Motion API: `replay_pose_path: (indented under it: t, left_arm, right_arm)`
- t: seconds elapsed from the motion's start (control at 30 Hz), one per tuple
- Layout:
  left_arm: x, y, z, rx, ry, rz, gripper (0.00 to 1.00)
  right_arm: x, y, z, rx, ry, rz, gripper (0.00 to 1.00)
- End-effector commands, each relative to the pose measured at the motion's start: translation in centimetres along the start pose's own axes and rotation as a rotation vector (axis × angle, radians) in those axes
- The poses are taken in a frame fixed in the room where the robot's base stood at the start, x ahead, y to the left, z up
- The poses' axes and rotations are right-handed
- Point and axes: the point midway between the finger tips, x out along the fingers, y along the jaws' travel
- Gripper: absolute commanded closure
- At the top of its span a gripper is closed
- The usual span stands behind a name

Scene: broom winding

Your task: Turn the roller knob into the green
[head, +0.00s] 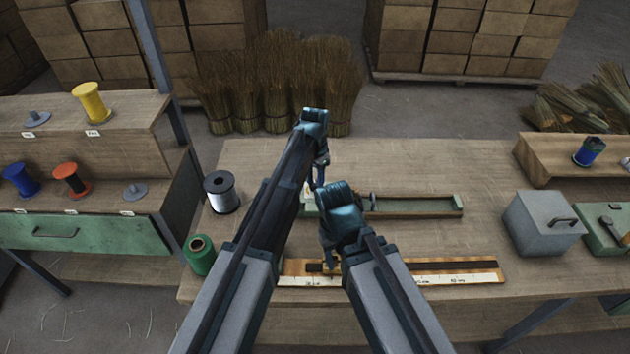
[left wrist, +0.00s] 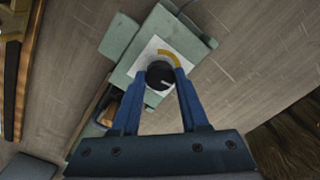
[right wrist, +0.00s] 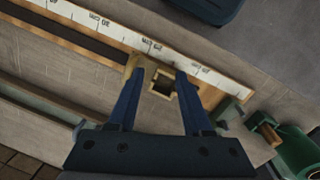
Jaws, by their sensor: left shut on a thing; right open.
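In the left wrist view the roller knob (left wrist: 159,76) is round and black with a short white pointer mark toward the lower right. It sits on a white plate (left wrist: 146,56) on a green box (left wrist: 125,75). A yellow-orange arc (left wrist: 170,55) runs above and right of the knob; I see no green band. My left gripper (head: 318,184) is shut on the knob, a finger at each side. The arm and gripper mostly hide the knob in the head view. My right gripper (right wrist: 161,76) is open, its fingers around a brass-coloured square slider frame (right wrist: 152,68) on the ruler.
The ruler board (head: 430,272) lies along the bench front. A long green trough (head: 415,206) lies behind it. A grey wire spool (head: 221,193) and a green spool (head: 200,256) stand left. A grey box (head: 543,224) stands right. Bare bench lies between trough and box.

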Motion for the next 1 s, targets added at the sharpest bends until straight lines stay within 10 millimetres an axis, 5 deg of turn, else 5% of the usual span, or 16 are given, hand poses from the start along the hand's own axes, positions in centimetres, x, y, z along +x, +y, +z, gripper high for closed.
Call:
replay_pose_path:
  t: [0.9,0.93,1.0]
  left_arm:
    - [0.00,0.00,0.00,0.162,0.000,0.000,1.00]
    - [0.00,0.00,0.00,0.162,0.000,0.000,0.54]
    - [0.00,0.00,0.00,0.162,0.000,0.000,0.42]
  right_arm:
    - [0.00,0.00,0.00,0.000,0.000,0.000,0.50]
    - [0.00,0.00,0.00,0.000,0.000,0.000,0.50]
    - [0.00,0.00,0.00,0.000,0.000,0.000,0.50]
